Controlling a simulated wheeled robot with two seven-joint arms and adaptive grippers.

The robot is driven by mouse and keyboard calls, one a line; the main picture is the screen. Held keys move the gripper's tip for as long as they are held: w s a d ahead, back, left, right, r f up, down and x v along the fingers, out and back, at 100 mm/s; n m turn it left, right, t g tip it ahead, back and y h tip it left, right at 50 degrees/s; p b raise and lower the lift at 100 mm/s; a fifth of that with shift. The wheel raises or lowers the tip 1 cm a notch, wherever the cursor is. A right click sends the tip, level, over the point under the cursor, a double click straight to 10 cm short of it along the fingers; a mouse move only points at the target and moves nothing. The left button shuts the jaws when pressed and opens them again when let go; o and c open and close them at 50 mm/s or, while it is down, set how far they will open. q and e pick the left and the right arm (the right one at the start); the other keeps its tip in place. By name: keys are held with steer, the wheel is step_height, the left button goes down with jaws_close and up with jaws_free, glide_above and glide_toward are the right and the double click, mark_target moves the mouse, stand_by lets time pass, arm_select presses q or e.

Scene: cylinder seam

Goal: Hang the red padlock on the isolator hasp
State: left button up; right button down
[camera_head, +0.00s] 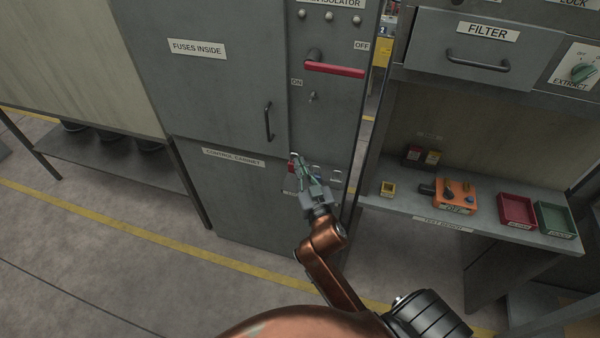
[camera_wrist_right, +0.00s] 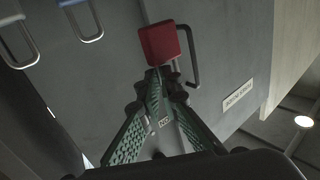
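The red padlock (camera_wrist_right: 162,45) is at the tips of my right gripper (camera_wrist_right: 160,78) in the right wrist view. The two green fingers close together at its shackle end, and most of its shackle is hidden. In the head view the padlock (camera_head: 291,168) shows small beside the gripper (camera_head: 298,160), in front of the cabinet's lower part. The isolator hasp appears to be the small metal piece (camera_head: 312,97) below the red isolator handle (camera_head: 335,70), above my gripper and apart from it. My left gripper is not in view.
A blue padlock (camera_head: 316,169) and a grey one (camera_head: 336,176) hang right of my gripper. A black door handle (camera_head: 268,121) sticks out at upper left. The bench shelf (camera_head: 385,203) at right bears an orange box (camera_head: 455,196), a red tray (camera_head: 517,211) and a green tray (camera_head: 556,220).

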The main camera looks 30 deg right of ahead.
steer(key=w+d+f, duration=0.1)
steer(key=f, duration=0.1)
steer(key=w+d+f+b, duration=0.1)
steer(key=f, duration=0.2)
steer(key=w+f, duration=0.2)
steer(key=f, duration=0.1)
steer(key=shift+d+f, duration=0.1)
steer(key=shift+d, duration=0.3)
steer(key=shift+a+f, duration=0.1)
steer(key=shift+f, duration=0.05)
steer(key=shift+f+b, duration=0.3)
steer(key=shift+b, duration=0.05)
steer(key=c, duration=2.2)
jaws_free()
steer(key=shift+o, duration=0.2)
